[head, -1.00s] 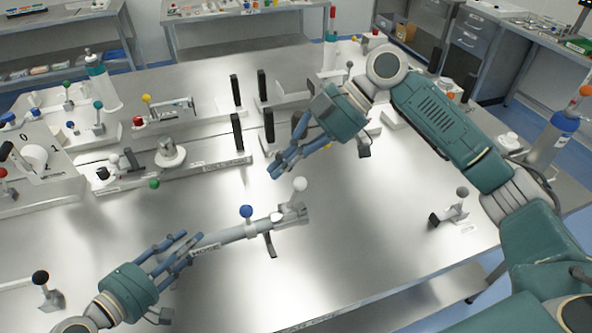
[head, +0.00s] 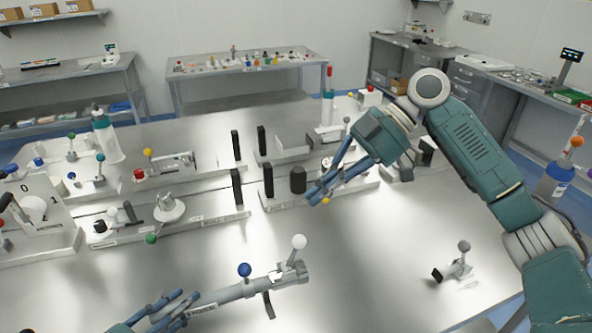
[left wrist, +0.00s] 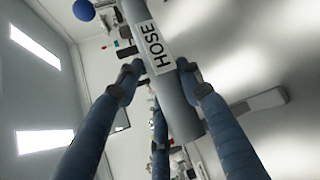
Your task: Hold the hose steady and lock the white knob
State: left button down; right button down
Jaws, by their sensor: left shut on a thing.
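The grey hose (head: 233,293) is a rigid tube lying across the lower part of the head view, and its HOSE label (left wrist: 155,48) shows in the left wrist view. My left gripper (head: 182,306) is shut around the tube beside the label. The white knob (head: 299,241) stands on a short lever at the hose's right end. A blue knob (head: 244,269) sticks up from the middle of the tube. My right gripper (head: 318,194) is empty above and right of the white knob, apart from it, with its fingers somewhat spread.
A rail of fixtures with black upright posts (head: 237,187) runs behind the hose. A grey-knobbed fixture (head: 458,262) stands at the right of the steel table (head: 370,250). A panel marked 0 and 1 (head: 44,188) stands at the left. Table around the hose's right end is clear.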

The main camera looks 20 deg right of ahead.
pick_arm(q)
jog(key=shift+s+a+f+p, duration=0.1)
jog(key=shift+s+f+p, duration=0.05)
jog(key=shift+f+p, duration=0.3)
dwell(0.3)
jog(key=c, duration=1)
grip_release()
jog(key=shift+r, duration=0.1)
jog(key=shift+c, duration=0.2)
jog(key=shift+w+r, duration=0.1)
jog(key=shift+w, duration=0.1)
jog(key=v, duration=1.2)
jog(key=shift+r, duration=0.2)
jog(key=shift+f, duration=0.1)
